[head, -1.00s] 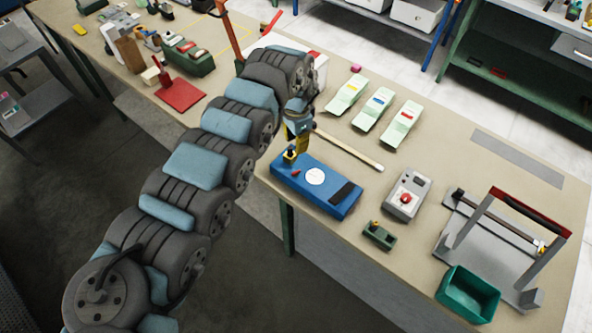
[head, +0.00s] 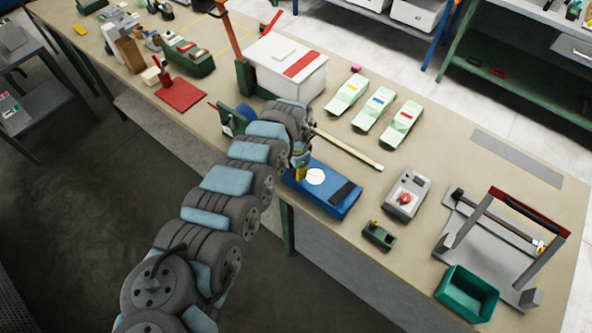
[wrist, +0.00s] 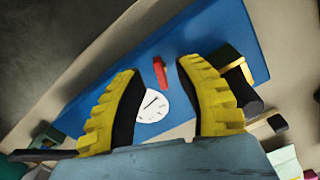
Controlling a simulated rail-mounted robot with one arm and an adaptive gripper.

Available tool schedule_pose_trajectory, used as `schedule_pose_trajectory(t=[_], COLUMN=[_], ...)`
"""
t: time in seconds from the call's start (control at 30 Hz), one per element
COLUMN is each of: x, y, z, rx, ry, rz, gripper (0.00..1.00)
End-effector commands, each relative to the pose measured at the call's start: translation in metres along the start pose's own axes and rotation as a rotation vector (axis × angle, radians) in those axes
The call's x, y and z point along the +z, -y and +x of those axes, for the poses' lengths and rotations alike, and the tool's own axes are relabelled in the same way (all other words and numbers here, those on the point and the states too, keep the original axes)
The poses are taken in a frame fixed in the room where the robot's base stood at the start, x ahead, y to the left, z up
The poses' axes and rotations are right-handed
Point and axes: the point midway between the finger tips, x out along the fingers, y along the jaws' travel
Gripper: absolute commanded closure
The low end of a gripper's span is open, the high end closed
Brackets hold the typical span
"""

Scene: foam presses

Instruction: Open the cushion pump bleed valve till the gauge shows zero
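The blue cushion pump (head: 322,199) lies on the bench, with a white round gauge (head: 316,176) and a black pad (head: 341,193) on top. In the wrist view the gauge (wrist: 152,106) shows a dark needle, but its reading is too small to tell. A small red lever (wrist: 160,73) stands beside the gauge, seen between my fingertips. A brass-coloured block with a black part (wrist: 232,66) is at the right. My gripper (wrist: 157,69) is open over the pump, with its yellow fingers on either side of the lever; I see no contact.
A wooden stick (head: 348,149) lies behind the pump. Three pale green devices (head: 373,108) lie farther back. A grey box with a red button (head: 407,195) and a small green block (head: 379,235) are to the right. A white red-striped box (head: 285,70) stands behind my arm.

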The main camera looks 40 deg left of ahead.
Motion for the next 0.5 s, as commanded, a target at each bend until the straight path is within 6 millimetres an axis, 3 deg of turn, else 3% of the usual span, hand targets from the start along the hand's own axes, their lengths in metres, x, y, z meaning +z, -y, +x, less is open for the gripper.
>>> schedule_pose_trajectory(t=[0.4,0.43,0.5], x=[-0.0002,-0.0002,-0.0002], y=[0.0004,0.0004,0.0004], z=[0.0055,0.0055,0.0055], rx=[-0.002,-0.002,-0.002], ry=[0.0,0.0,0.0], rz=[0.001,0.001,0.001], gripper=[0.65,0.67,0.87])
